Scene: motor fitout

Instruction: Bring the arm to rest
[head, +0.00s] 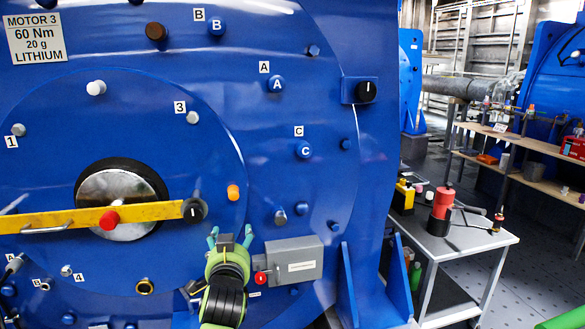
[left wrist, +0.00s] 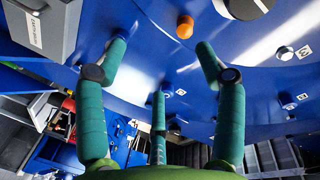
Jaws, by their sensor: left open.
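My left gripper (head: 231,236) is in front of the lower part of the blue motor housing (head: 330,190), just left of a grey box with a red knob (head: 308,250). Its teal fingers are spread and nothing is between them. In the left wrist view, the open fingers of this gripper (left wrist: 160,60) point toward the blue housing (left wrist: 155,20). An orange cap (head: 233,192) is on the housing above the gripper; this orange cap (left wrist: 185,27) also shows beyond the fingertips in the left wrist view. My right gripper is not in view.
A yellow bar (head: 150,214) with a red knob (head: 110,218) crosses the round motor cover. Bolts and labels dot the housing. A small table (head: 465,240) with a red tool (head: 441,205) stands at the right, with shelves (head: 540,145) behind. Grey floor is open at the lower right.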

